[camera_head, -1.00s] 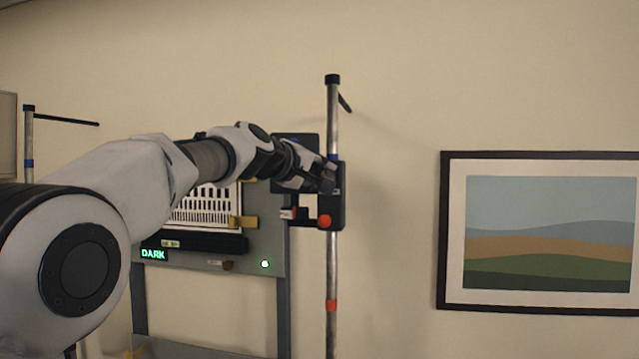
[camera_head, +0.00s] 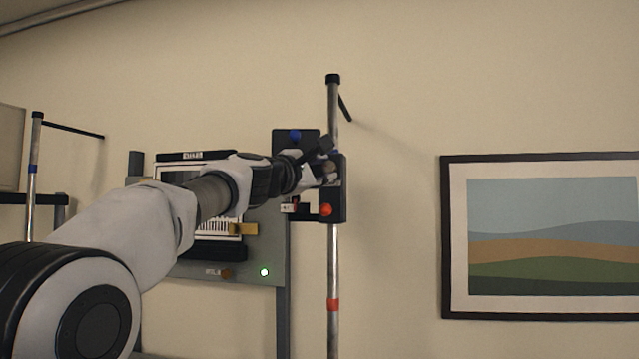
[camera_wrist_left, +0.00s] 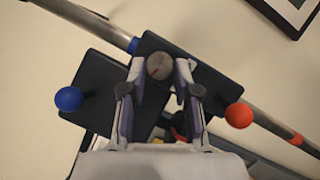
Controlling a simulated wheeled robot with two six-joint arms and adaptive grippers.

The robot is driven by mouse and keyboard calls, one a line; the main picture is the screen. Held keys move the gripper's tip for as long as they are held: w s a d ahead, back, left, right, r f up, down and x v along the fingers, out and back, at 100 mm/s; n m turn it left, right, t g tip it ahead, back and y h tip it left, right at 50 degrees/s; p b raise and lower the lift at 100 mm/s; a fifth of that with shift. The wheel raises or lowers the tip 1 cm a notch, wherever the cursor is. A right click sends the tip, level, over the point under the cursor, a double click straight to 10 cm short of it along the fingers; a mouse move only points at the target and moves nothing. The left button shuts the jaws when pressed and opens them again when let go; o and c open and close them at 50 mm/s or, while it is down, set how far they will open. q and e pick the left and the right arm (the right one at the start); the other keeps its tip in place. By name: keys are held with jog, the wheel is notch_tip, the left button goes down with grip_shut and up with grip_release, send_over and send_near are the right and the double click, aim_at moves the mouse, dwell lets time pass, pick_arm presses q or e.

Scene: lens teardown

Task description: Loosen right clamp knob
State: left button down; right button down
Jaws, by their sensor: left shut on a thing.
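The right clamp is a black block (camera_head: 336,202) on the upright metal pole (camera_head: 333,270), with a red ball (camera_head: 326,210) on its lower part. In the left wrist view the clamp block (camera_wrist_left: 205,75) lies across the tilted pole, and its round grey knob (camera_wrist_left: 159,66) sits between my fingertips. My left gripper (camera_head: 327,160) reaches the clamp from the left; in its wrist view the gripper (camera_wrist_left: 160,72) is shut on the knob, one finger on each side. In the head view the fingers partly hide the knob. My right gripper is not in view.
A black plate with a blue ball (camera_wrist_left: 69,99) is beside the clamp. A grey panel (camera_head: 270,235) with a lit green light (camera_head: 264,272) stands behind my arm. Another pole (camera_head: 33,190) stands at the left. A framed picture (camera_head: 545,235) hangs right of the clear wall beside the pole.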

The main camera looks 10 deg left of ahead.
pick_arm(q)
jog(key=n+b, duration=0.1)
jog(key=n+t+b, duration=0.1)
jog(key=n, duration=0.1)
jog(key=shift+d+f+y, duration=0.15)
jog(key=shift+f+y, duration=0.15)
jog(key=shift+y, duration=0.1)
jog(key=shift+n+t, duration=0.3)
jog(key=shift+n, duration=0.2)
jog(key=shift+r+n, duration=0.1)
jog(key=shift+n, duration=0.2)
jog(key=c, duration=0.8)
grip_release()
jog(key=shift+w, duration=0.1)
jog(key=shift+c, duration=0.2)
jog(key=shift+w+d, duration=0.2)
jog(key=shift+w, duration=0.05)
jog(key=shift+s+a, duration=0.15)
jog(key=shift+s, duration=0.2)
jog(key=v, duration=0.6)
jog(key=shift+s+f, duration=0.3)
jog(key=shift+s, duration=0.05)
